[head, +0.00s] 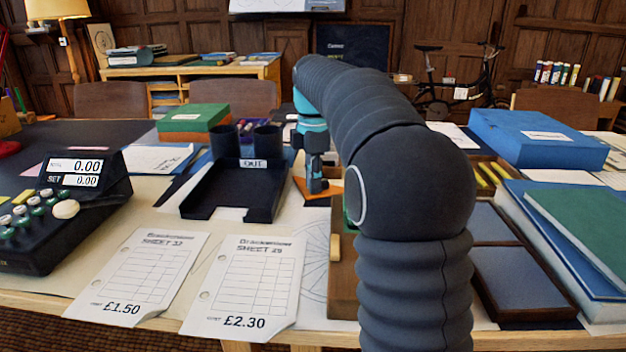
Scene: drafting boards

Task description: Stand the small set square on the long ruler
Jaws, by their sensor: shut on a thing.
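My gripper (317,188) points down beyond the black OUT tray, at its right, partly covered by my arm. It is shut on an orange piece (302,187) that looks like the small set square; its edges show on both sides of the fingers. How the square is tilted, and whether it touches anything below, I cannot tell. I cannot make out the long ruler; my arm hides much of the table's middle.
The black OUT tray (203,204) stands left of my gripper, with dark cups (267,139) behind. Two price sheets (246,282) lie in front. A wooden case (343,290) is near my arm.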

